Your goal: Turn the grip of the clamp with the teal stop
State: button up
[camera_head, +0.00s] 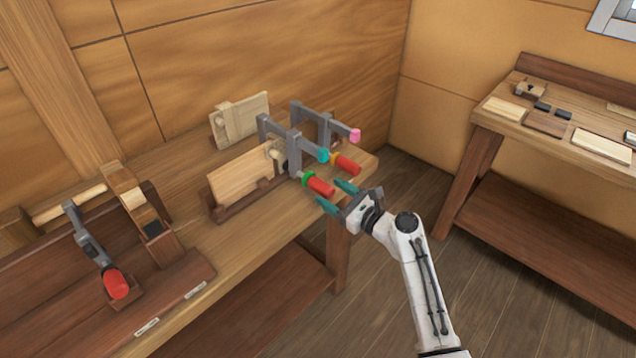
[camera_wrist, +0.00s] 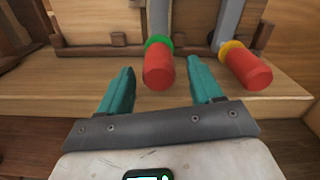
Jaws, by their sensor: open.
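The clamp with the teal stop (camera_head: 323,156) is grey and stands at the right end of the workbench. Its red grip (camera_head: 320,186) has a green collar and points toward my gripper. My gripper (camera_head: 336,195) is open with teal fingers, just off the end of this grip. In the wrist view the red grip (camera_wrist: 158,70) shows between the two fingers, with a gap to each. The teal stop is out of the wrist view.
A second grey clamp with a pink stop (camera_head: 355,135) stands close behind; its red grip with a yellow collar (camera_wrist: 246,68) is just right of my right finger. A board (camera_head: 240,176) stands in a rack to the left. Another bench (camera_head: 560,135) stands at right, with floor between.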

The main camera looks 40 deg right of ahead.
aim_at(317, 185)
jog(key=w, duration=0.5)
jog(key=shift+w+a, duration=0.2)
jog(key=shift+w, duration=0.15)
jog(key=c, duration=1.1)
